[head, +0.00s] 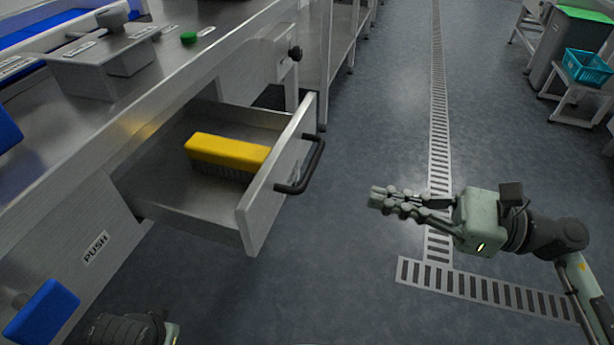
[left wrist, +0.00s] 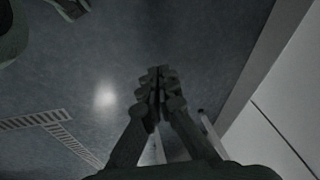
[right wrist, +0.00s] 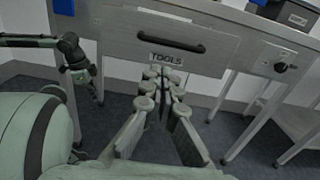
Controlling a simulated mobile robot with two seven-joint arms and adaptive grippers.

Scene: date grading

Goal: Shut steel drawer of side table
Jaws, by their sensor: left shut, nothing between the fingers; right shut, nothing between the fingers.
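The steel drawer (head: 252,222) of the side table (head: 60,215) stands pulled out in the head view, with its dark bar handle (head: 312,165) on the front panel. A yellow brush (head: 228,150) lies inside, bristles down. My right gripper (head: 376,196) is shut and empty, apart from the handle and to its right, pointing left toward the drawer. It also shows shut in the right wrist view (right wrist: 160,76). My left gripper (left wrist: 155,78) is shut and empty over the floor in the left wrist view; the head view shows only part of my left arm at the bottom.
A PUSH label (head: 96,247) is on the panel left of the open drawer. A teal basket (head: 587,66) stands on a stand at far right. Open floor lies right of the drawer.

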